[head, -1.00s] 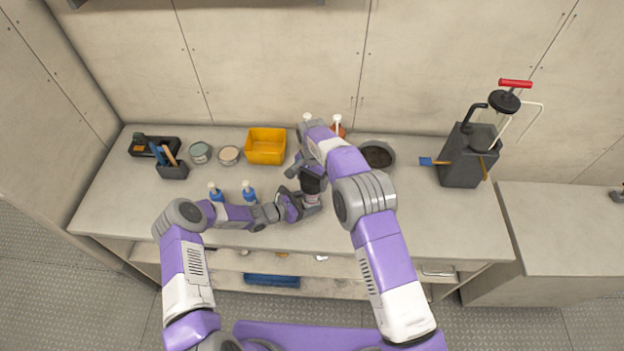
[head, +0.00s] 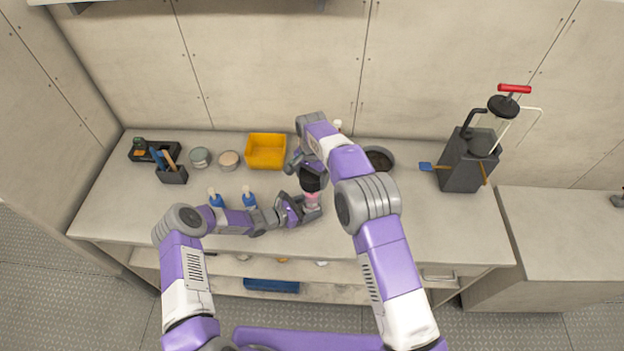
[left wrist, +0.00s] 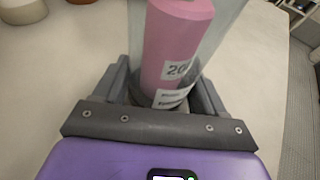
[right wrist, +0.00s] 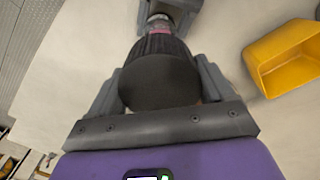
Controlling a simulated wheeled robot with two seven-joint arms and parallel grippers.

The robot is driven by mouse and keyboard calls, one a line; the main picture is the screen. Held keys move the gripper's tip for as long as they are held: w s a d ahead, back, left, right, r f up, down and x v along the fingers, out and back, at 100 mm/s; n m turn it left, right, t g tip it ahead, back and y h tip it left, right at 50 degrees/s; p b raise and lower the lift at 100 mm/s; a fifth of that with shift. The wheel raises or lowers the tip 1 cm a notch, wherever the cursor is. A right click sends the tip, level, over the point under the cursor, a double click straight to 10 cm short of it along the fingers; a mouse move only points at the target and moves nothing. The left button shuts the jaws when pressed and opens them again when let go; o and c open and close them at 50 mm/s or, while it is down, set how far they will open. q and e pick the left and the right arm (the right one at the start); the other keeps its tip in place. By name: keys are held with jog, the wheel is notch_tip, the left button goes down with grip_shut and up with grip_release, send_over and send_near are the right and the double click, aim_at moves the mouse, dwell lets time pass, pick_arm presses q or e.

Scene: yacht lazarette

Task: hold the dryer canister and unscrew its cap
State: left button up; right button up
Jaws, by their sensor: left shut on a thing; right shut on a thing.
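The dryer canister (head: 312,200) is a clear cylinder with pink filling, above the bench near its front middle. My left gripper (head: 303,208) is shut around its body from the left. In the left wrist view the canister (left wrist: 178,45) shows a white label between the fingers. The cap (head: 310,181) is black and sits above the pink part. My right gripper (head: 308,172) is shut on it from above. In the right wrist view the ribbed cap (right wrist: 160,80) fills the jaws, with a little pink beyond it. I cannot tell whether cap and canister still touch.
Two blue bottles with white tops (head: 249,198) stand close behind my left forearm. A yellow bin (head: 266,151), two round tins (head: 229,160) and a dark bowl (head: 380,158) are farther back. A grey tank with a pump (head: 467,160) stands right. The bench's right front is clear.

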dwell(0.3)
pick_arm(q)
jog(key=o, duration=1.6)
jog(key=v, duration=1.2)
jog(key=shift+r, duration=0.1)
